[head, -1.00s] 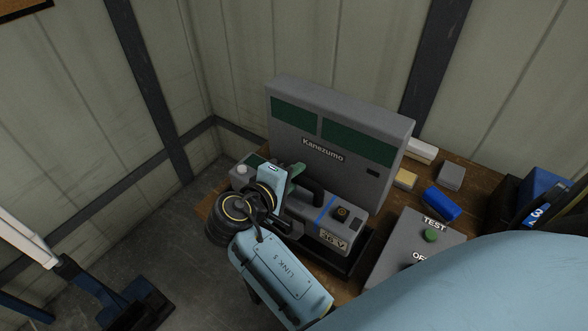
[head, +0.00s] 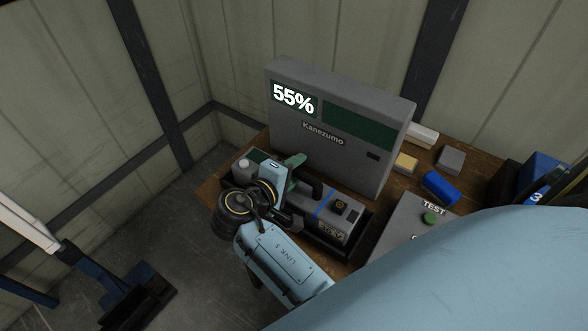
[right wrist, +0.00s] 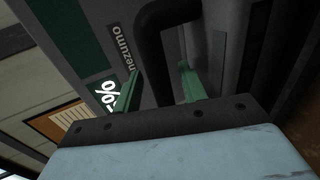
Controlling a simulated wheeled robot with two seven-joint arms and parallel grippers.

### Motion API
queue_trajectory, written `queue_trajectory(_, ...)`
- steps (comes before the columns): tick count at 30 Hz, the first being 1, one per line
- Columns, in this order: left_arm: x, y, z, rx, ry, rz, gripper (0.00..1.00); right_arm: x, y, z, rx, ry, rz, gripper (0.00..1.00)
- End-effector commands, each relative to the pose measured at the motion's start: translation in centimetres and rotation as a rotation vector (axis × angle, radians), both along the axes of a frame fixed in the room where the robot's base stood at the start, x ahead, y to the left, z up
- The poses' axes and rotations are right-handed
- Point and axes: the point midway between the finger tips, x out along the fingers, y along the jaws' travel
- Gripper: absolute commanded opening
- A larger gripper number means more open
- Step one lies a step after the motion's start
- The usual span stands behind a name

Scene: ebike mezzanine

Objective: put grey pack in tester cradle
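The grey pack (head: 325,222) with a blue stripe, black handle (head: 312,188) and "36 V" label lies in the black tester cradle (head: 352,254), in front of the Kanezumo tester (head: 345,150). The cradle's front wall partly covers the label. The tester's left screen is lit and reads 55%. My right gripper (head: 290,174) is at the handle's left end. In the right wrist view its green fingers (right wrist: 161,85) are apart, with a leg of the handle (right wrist: 156,60) between them and a gap beside the right finger. My left gripper is not in view.
A grey box with a green TEST button (head: 430,218) stands right of the cradle. Walls close in behind the wooden table; my right arm covers the lower right.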

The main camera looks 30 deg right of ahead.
Motion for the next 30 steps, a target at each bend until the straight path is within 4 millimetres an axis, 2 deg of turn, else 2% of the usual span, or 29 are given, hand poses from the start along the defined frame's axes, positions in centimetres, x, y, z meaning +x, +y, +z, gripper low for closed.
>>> queue_trajectory(9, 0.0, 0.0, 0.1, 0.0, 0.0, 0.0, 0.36, 0.0, 0.1, 0.3, 0.0, -0.001, 0.0, 0.42)
queue_trajectory(21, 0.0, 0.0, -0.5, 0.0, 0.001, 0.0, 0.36, -2.2, 5.3, 2.1, 0.003, 0.001, 0.001, 0.42)
queue_trajectory(25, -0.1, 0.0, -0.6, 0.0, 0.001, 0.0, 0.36, -2.6, 6.3, 2.6, 0.001, 0.0, 0.0, 0.42)
queue_trajectory(30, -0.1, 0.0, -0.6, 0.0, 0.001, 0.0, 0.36, -2.7, 6.6, 2.7, 0.0, -0.001, 0.0, 0.42)
